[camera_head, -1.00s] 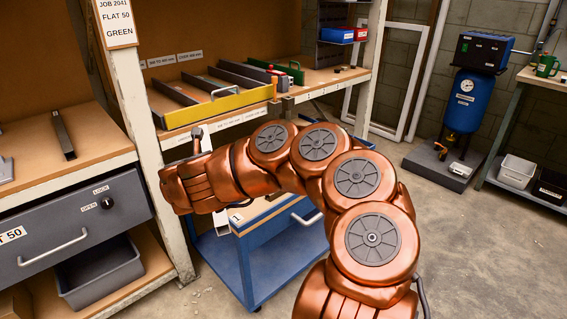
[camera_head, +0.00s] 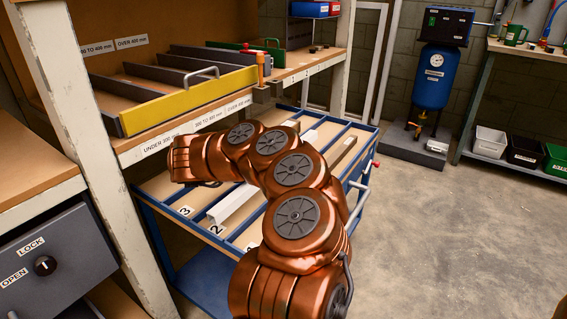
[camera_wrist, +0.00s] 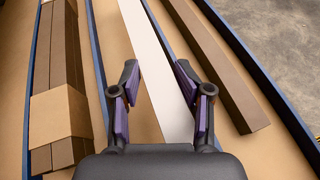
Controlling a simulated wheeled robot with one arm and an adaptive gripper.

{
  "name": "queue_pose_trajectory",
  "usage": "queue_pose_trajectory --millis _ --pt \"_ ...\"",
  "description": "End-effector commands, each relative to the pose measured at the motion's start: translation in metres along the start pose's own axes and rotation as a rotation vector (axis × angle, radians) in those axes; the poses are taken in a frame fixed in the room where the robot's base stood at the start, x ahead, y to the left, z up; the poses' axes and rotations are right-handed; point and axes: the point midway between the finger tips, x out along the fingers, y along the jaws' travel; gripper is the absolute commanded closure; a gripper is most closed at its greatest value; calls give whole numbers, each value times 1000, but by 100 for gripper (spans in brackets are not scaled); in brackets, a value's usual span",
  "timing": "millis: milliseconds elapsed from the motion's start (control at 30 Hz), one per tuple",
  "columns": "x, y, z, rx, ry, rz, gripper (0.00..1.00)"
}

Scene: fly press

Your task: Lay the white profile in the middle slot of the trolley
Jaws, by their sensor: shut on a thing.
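The blue-framed trolley (camera_head: 216,294) stands beside the shelving, its top divided into numbered long slots. The white profile (camera_head: 234,203) runs lengthwise over the trolley top, its near end by the number 2, the middle slot. Its middle is hidden under my arm. My gripper is hidden behind my arm in the head view. I cannot tell whether the profile touches the slot floor.
A brown bar (camera_wrist: 210,70) lies to the right of the profile in the wrist view. A taped bundle of brown bars (camera_wrist: 65,45) lies to the left. The shelf with a yellow-fronted rack (camera_head: 190,98) stands close behind my arm. Open floor (camera_head: 440,230) lies to the right.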

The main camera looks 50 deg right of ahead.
Motion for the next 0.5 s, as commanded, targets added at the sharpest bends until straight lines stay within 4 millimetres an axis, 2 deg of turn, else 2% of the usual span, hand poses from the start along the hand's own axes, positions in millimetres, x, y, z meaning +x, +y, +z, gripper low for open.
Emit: queue_pose_trajectory --millis 233,500 --pt "12 -12 11 28 11 22 99" --pt "32 -39 20 61 34 43 99"
